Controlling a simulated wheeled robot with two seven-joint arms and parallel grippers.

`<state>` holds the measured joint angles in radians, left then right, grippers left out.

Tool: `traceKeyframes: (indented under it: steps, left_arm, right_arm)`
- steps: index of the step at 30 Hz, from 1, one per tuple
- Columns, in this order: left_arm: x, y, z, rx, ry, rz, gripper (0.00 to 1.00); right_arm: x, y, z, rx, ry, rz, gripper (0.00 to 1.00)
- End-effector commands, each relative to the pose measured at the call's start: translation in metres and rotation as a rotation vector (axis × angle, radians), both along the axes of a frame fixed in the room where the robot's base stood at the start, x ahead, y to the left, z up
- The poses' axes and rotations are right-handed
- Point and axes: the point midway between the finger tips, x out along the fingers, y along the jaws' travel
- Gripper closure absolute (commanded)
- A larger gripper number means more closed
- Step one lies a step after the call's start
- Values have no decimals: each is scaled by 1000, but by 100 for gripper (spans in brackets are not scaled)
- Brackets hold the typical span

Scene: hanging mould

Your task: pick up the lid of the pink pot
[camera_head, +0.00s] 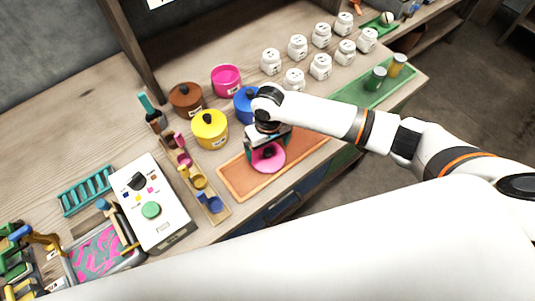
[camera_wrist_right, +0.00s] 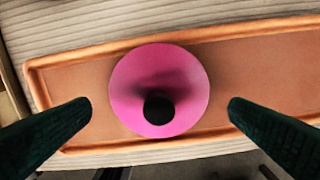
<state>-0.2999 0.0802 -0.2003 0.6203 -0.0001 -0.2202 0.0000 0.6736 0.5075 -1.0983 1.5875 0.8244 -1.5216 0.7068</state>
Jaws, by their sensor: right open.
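The pink lid (camera_head: 267,159), a round disc with a black knob, lies on an orange tray (camera_head: 238,185). In the right wrist view the lid (camera_wrist_right: 190,75) lies between my two open fingers, with a gap on each side. My right gripper (camera_head: 266,152) is over the lid, open and empty; its dark fingertips also frame the right wrist view (camera_wrist_right: 160,110). The pink pot (camera_head: 226,80) stands uncovered further back on the bench. My left gripper is not in view; a large white arm part crosses the bottom of the head view.
Several white jars (camera_head: 297,46) stand at the back right. A white control box (camera_head: 151,200) and a scoop rack (camera_head: 217,214) are left of the tray. A green tray (camera_head: 350,95) lies right.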

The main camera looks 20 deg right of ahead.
Motion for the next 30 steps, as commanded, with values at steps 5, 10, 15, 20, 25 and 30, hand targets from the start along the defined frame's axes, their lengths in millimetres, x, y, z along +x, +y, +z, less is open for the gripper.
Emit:
traceKeyframes:
  steps: [5,10,15,20,25,30]
  left_arm:
    - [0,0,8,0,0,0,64]
    - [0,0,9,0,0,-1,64]
    - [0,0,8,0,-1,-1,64]
    - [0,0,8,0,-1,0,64]
    - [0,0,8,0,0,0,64]
    - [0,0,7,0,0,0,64]
  right_arm:
    - [-1,1,-26,-1,2,-1,0]
    - [-1,1,-38,0,0,1,0]
    - [-1,1,-38,0,-1,1,0]
    - [-1,1,-38,0,-1,0,25]
    - [-1,1,-37,0,-1,0,28]
    - [0,1,-30,0,-2,0,28]
